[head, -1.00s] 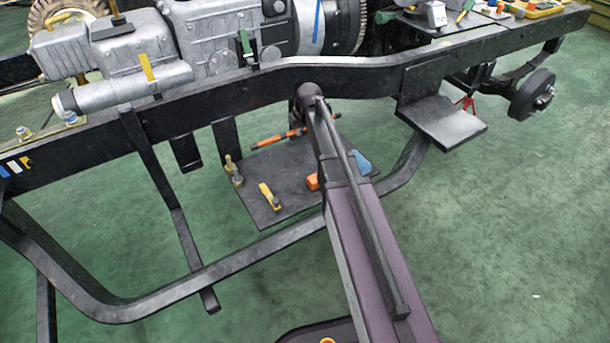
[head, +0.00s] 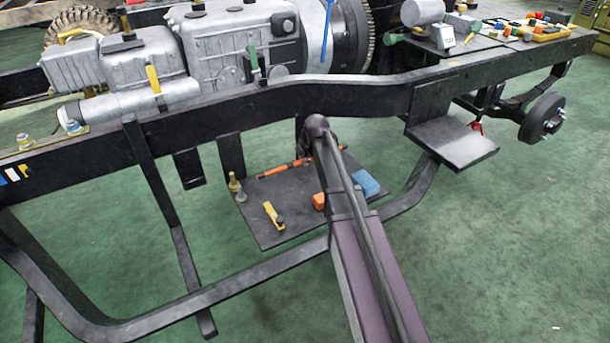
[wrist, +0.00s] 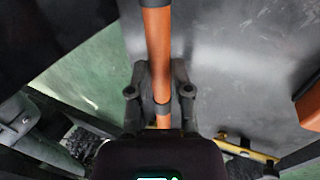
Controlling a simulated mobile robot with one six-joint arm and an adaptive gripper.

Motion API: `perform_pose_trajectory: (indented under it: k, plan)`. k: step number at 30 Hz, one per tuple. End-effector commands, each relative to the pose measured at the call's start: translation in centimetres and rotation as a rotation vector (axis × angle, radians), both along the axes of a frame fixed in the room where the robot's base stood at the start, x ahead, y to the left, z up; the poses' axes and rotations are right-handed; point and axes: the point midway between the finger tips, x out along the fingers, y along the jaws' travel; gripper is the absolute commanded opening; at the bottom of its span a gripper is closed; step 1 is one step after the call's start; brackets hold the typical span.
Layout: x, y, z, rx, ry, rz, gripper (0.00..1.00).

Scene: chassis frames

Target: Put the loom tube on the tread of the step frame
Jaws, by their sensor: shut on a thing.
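The loom tube (head: 298,165) is an orange rod with black bands. It lies along the back edge of the low dark plate, the tread (head: 285,236), in the head view; I cannot tell whether they touch. In the wrist view the tube (wrist: 158,40) runs upright through the picture between the fingers of my gripper (wrist: 159,94), which is shut on it. The grey face of the tread (wrist: 235,70) shows behind the tube. In the head view my gripper is hidden behind my arm.
On the tread are a yellow clamp-like piece (head: 273,215), a yellow-and-grey fitting (head: 236,187), an orange block (head: 319,201) and a blue block (head: 366,183). The black chassis rail (head: 275,98) passes above. A curved black bar (head: 250,274) runs in front.

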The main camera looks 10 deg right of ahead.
Motion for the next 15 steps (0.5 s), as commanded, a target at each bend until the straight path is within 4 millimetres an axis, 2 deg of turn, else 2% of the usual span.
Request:
perform_pose_trajectory:
  k: [3, 15]
  plan:
    - [0.01, -0.02, -0.91, 0.0, 0.0, 0.0, 0.0]
    - [0.01, -0.06, -0.94, 0.0, 0.0, -0.001, 0.0]
